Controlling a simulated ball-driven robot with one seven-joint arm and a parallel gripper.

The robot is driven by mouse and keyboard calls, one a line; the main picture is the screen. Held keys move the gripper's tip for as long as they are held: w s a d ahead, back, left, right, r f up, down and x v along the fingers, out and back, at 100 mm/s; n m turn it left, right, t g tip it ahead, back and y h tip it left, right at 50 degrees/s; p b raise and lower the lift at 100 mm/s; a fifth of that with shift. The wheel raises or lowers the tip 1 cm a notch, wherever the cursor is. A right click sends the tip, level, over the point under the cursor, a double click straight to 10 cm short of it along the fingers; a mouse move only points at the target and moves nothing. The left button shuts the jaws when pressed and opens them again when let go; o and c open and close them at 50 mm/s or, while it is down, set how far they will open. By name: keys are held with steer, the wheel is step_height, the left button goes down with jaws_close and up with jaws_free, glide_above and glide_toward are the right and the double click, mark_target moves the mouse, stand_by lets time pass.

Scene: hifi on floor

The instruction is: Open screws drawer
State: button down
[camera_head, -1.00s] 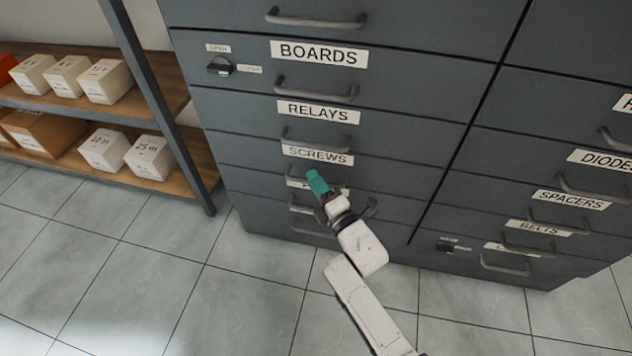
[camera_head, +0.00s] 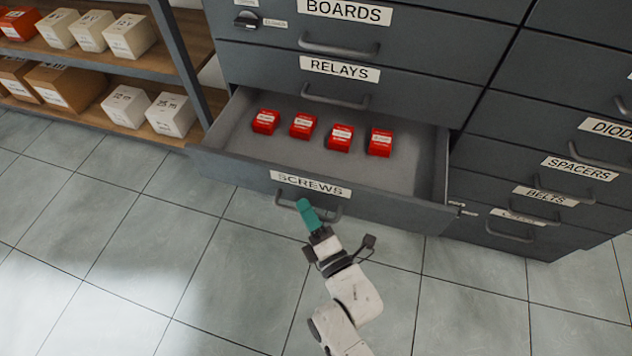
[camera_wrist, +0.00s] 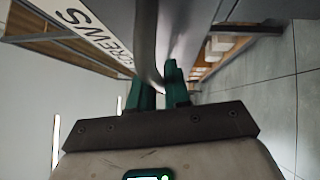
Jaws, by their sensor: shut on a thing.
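The screws drawer (camera_head: 240,155) stands pulled well out of the grey cabinet in the head view, its SCREWS label (camera_head: 310,184) on the front. Several small red boxes (camera_head: 340,138) sit in a row inside it, toward the back. My gripper (camera_head: 304,206) is at the drawer's front, its teal fingers shut on the drawer handle (camera_head: 328,214). In the wrist view, the handle (camera_wrist: 146,50) runs between the teal fingertips (camera_wrist: 160,90), beside the SCREWS label. The fingers hide part of the handle in the head view.
Closed drawers labelled RELAYS (camera_head: 340,70) and BOARDS (camera_head: 345,12) are above. A shelf (camera_head: 130,60) with white and brown boxes stands at the left. More closed drawers, such as SPACERS (camera_head: 580,168), are at the right. The tiled floor (camera_head: 150,260) in front is clear.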

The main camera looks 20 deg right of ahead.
steer(key=s+a+p, duration=0.1)
steer(key=s+a, duration=0.5)
steer(key=s, duration=0.2)
steer(key=shift+s, duration=0.3)
steer(key=c, duration=1.2)
jaws_free()
steer(key=p+v, duration=0.2)
steer(key=v, duration=0.8)
steer(key=shift+s, duration=0.4)
